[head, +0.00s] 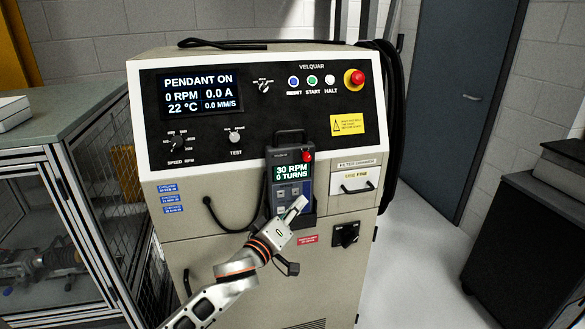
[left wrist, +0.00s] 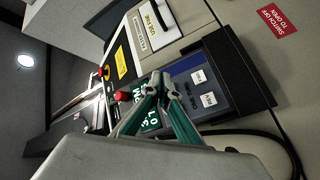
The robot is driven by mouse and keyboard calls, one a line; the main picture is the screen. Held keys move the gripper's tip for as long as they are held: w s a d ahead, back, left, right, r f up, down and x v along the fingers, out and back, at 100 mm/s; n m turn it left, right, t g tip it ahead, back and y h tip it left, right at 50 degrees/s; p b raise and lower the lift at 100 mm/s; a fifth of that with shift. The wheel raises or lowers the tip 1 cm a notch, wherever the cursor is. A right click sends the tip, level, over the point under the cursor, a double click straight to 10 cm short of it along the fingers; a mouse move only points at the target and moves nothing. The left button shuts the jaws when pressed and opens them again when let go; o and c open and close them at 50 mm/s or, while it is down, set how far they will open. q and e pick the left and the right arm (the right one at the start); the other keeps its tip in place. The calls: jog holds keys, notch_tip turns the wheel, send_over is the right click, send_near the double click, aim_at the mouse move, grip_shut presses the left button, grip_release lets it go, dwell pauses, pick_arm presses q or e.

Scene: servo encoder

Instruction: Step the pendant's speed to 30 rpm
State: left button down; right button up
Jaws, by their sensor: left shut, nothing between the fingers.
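The dark pendant (head: 281,184) sits upright in a holder on the front of the beige machine. Its green-lit screen (head: 292,171) reads 30 RPM and 0 TURNS, and a red button (head: 308,156) is at its top right. My left gripper (head: 302,202) is shut and empty in front of the pendant's lower right, hiding part of its keys. In the left wrist view, the shut fingertips (left wrist: 157,78) are over the pendant (left wrist: 185,68), with two pale keys (left wrist: 203,87) beside them. The fingers partly hide the screen there. I cannot tell whether they touch the pendant. My right gripper is out of view.
The machine's upper display (head: 197,92) reads PENDANT ON, 0 RPM. A red stop button (head: 354,79) is at the panel's top right. A drawer (head: 355,184) and a black rotary switch (head: 345,234) are right of the pendant. A cable hangs at its left. A caged bench stands left.

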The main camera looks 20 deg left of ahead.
pick_arm(q)
jog(key=s+d, duration=0.1)
jog(key=s+d+p, duration=0.1)
jog(key=s, duration=0.1)
jog(key=shift+s+d, duration=0.15)
jog(key=shift+s, duration=0.05)
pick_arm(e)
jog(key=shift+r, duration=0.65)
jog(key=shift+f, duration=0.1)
pick_arm(q)
jog(key=s+a+f+m+g+y, duration=0.1)
jog(key=s+f+m+g, duration=0.15)
jog(key=s+f, duration=0.55)
jog(key=s+f+m+g, duration=0.1)
jog(key=s+f+m, duration=0.25)
jog(key=f, duration=0.85)
jog(key=s+a+f+m+g, duration=0.1)
jog(key=s+f+m+g, duration=0.1)
jog(key=s+f, duration=0.4)
jog(key=s+f+m+g, duration=0.2)
jog(key=s+f, duration=0.5)
jog(key=s, duration=0.5)
jog(key=shift+a+f+m+y, duration=0.15)
jog(key=shift+a+m+y, duration=0.25)
jog(key=shift+m, duration=0.4)
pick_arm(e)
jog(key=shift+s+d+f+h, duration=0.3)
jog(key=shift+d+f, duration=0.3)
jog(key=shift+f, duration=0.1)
